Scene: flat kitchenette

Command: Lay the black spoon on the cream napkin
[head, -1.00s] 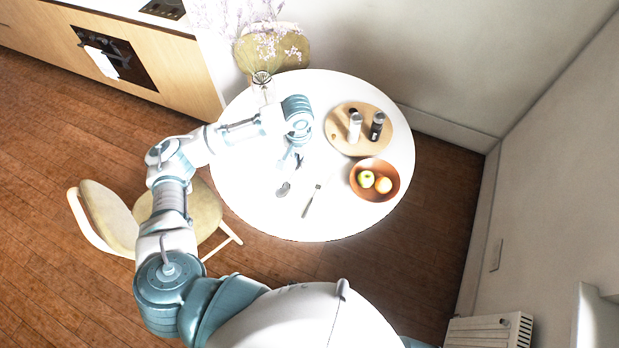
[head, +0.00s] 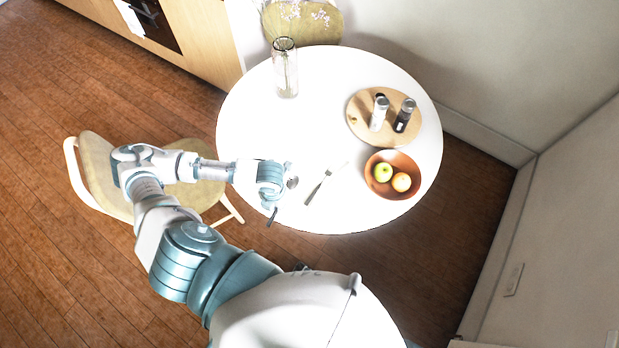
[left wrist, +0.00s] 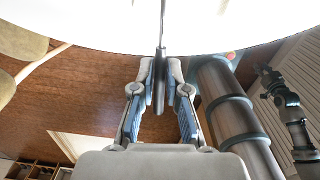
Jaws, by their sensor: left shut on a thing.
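My left gripper (head: 270,207) is at the table's near edge in the head view. It is shut on the handle of the black spoon (head: 269,219), whose end sticks out beyond the edge. The spoon's bowl shows just past the gripper, over the white tabletop. In the left wrist view the dark handle (left wrist: 159,90) runs between the two fingers (left wrist: 160,92). I cannot tell whether the bowl touches the table. I cannot make out the cream napkin against the bright tabletop.
A fork (head: 319,187) with a dark handle lies right of the spoon. A brown bowl (head: 404,163) holds fruit. A round board (head: 358,107) carries two shakers. A glass vase (head: 285,70) stands at the back left. The middle of the white table (head: 310,125) looks clear.

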